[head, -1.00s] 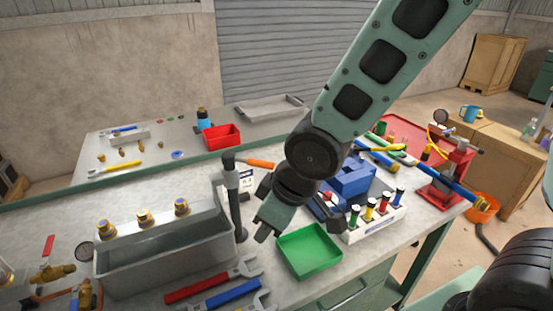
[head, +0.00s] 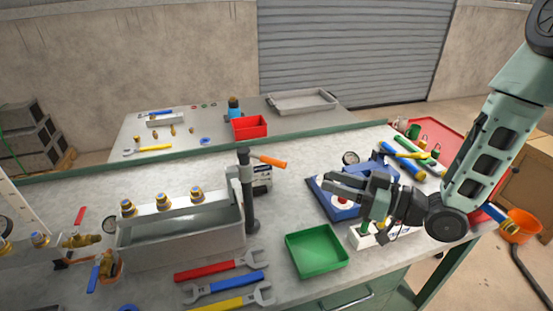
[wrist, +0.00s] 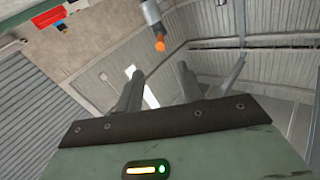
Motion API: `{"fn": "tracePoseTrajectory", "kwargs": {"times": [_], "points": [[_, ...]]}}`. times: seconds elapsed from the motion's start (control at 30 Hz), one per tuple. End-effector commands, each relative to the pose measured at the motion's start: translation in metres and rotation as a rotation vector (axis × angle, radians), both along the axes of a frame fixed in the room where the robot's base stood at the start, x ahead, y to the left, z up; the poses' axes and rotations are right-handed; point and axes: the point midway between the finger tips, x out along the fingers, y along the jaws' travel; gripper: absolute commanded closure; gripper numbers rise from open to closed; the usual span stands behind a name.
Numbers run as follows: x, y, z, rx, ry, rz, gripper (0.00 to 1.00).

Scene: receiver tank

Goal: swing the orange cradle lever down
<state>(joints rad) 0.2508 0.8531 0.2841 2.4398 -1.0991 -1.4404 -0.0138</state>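The orange cradle lever (head: 271,162) sticks out to the right from the top of a dark upright post (head: 248,200), at the right end of the grey tank (head: 180,240). It slopes slightly down towards its tip. My gripper (head: 328,187) is to the right of the lever and lower in the picture, apart from it, with its fingers pointing left. In the wrist view the fingers (wrist: 158,85) are spread with nothing between them. The orange lever tip (wrist: 160,44) shows beyond them, near the top middle.
A green tray (head: 316,250) and several wrenches (head: 222,284) lie at the front of the bench. A blue fixture (head: 335,205) is below my gripper. A red bin (head: 250,127) stands on the back bench. Bare bench top lies behind the post.

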Motion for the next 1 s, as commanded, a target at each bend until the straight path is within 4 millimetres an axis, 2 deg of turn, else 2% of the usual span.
{"fn": "tracePoseTrajectory", "kwargs": {"times": [0.63, 0.8, 1.0], "points": [[0.061, 0.114, 0.004, -0.002, 0.0, 0.002, 0.62], [0.073, 0.133, 0.003, -0.003, 0.001, 0.001, 0.62], [0.078, 0.143, 0.001, -0.002, 0.0, 0.0, 0.62]]}}
